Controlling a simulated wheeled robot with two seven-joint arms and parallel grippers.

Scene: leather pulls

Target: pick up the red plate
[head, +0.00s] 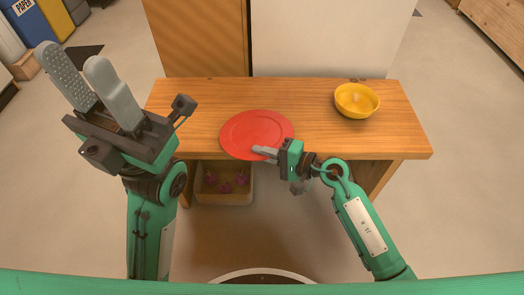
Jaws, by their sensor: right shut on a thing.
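The red plate (250,128) is a flat round plate at the front edge of the wooden table, left of the table's middle. My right gripper (264,151) is at the plate's lower right rim and is shut on that rim. The fingers hide a small part of the rim. I cannot tell whether the plate rests on the table or is slightly above it. My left gripper (92,84) is raised to the left of the table, away from the plate. Its two grey fingers are apart with nothing between them.
A yellow bowl (357,100) stands on the right part of the wooden table (320,135). Below the table's front edge is an open box (225,197) with several dark pink items. Bins (22,20) stand at the far left. The table between plate and bowl is clear.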

